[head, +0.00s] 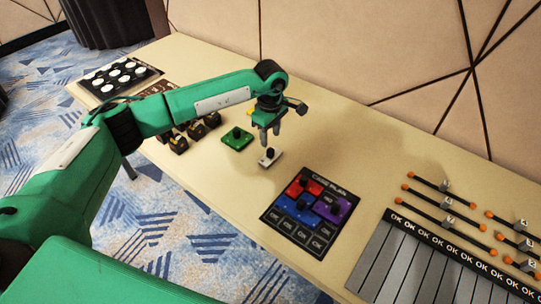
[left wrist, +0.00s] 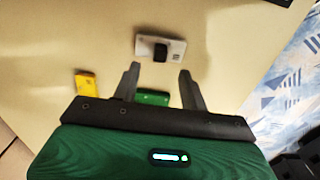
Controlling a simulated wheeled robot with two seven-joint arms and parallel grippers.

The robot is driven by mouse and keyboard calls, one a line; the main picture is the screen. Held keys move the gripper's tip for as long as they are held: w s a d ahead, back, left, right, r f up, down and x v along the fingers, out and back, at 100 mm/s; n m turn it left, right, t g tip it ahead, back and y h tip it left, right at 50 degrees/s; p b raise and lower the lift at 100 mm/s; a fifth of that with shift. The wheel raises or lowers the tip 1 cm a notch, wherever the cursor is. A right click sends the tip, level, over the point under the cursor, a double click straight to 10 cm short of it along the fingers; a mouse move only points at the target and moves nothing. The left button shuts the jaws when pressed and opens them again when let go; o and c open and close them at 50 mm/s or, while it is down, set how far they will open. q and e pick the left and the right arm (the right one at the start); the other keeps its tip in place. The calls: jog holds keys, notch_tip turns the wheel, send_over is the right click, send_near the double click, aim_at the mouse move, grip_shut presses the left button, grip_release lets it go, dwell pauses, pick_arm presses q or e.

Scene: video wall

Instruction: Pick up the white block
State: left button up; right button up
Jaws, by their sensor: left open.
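The white block (head: 271,157) is a small flat plate with a dark knob on top, lying on the beige table. It also shows in the left wrist view (left wrist: 175,48), beyond my fingertips. My left gripper (head: 270,143) is open and empty, pointing down just above the white block. In the left wrist view its two fingers (left wrist: 159,72) are spread apart, and the block lies ahead of the gap between them, apart from both. My right gripper is not in view.
A green block (head: 237,139) with a dark knob sits left of the white block, and a yellow block (left wrist: 87,86) shows nearby. A dark board (head: 304,245) with red, purple and blue pieces lies to the right. Dark cubes (head: 179,144) stand left.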

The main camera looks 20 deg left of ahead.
aim_at(270, 149)
pick_arm(q)
jog(key=shift+f, duration=0.45)
notch_tip(270, 149, down, 4)
jog(key=shift+f+p, duration=0.1)
jog(key=shift+p, duration=0.5)
jog(key=shift+f, duration=0.3)
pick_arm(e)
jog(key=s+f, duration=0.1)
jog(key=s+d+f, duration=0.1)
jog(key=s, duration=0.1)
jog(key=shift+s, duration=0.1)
pick_arm(q)
jog(key=shift+c, duration=0.4)
grip_shut()
